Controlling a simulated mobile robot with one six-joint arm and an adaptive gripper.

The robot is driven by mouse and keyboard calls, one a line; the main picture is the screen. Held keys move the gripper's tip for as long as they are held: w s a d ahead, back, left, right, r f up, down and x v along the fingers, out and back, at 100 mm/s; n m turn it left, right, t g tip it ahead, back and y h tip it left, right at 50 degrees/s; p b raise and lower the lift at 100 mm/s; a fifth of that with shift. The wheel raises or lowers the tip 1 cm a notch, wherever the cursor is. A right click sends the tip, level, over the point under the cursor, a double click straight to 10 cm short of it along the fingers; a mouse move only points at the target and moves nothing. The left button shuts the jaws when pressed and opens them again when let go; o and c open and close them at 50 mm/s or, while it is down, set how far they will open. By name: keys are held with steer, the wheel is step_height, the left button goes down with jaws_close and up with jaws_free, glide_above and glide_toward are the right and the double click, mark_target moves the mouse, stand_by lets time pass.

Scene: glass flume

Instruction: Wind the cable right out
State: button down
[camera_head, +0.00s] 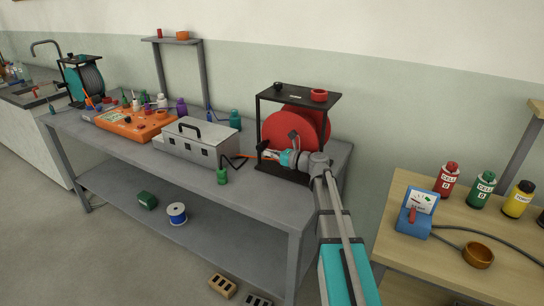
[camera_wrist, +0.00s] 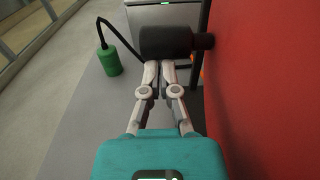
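A red cable reel (camera_head: 312,125) stands in a black frame (camera_head: 299,97) on the grey bench; its red side fills the right of the wrist view (camera_wrist: 270,90). A dark cylindrical crank knob (camera_wrist: 168,41) sticks out beside the red side. My gripper (camera_head: 271,154) is at the front of the reel. In the wrist view its fingers (camera_wrist: 159,66) are close together, their tips just at the knob's near edge; whether they touch it is unclear. A black cable (camera_wrist: 121,33) runs to a green cylindrical end piece (camera_wrist: 110,61) on the bench, also in the head view (camera_head: 222,176).
A grey metal box (camera_head: 197,142) stands left of the reel, with an orange panel (camera_head: 133,122) beyond it. A teal reel (camera_head: 75,82) stands far left. A wooden table (camera_head: 415,255) with bottles and a blue meter is at right.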

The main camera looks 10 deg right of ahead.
steer(key=shift+w+a+r+p, duration=0.2)
steer(key=shift+w+r+p, duration=0.1)
steer(key=shift+r+p, duration=0.25)
steer(key=shift+a, duration=0.1)
steer(key=shift+s+f+b, duration=0.1)
steer(key=shift+f+b, duration=0.05)
steer(key=shift+b, duration=0.2)
steer(key=f+b, duration=0.1)
steer(key=s+d+f+b, duration=0.1)
steer(key=d+f+b, duration=0.1)
steer(key=shift+s+f, duration=0.25)
steer(key=shift+s, duration=0.05)
steer(key=v, duration=0.6)
steer(key=f+b+v, duration=0.1)
steer(key=v, duration=0.2)
steer(key=shift+s+d, duration=0.3)
stand_by(0.6)
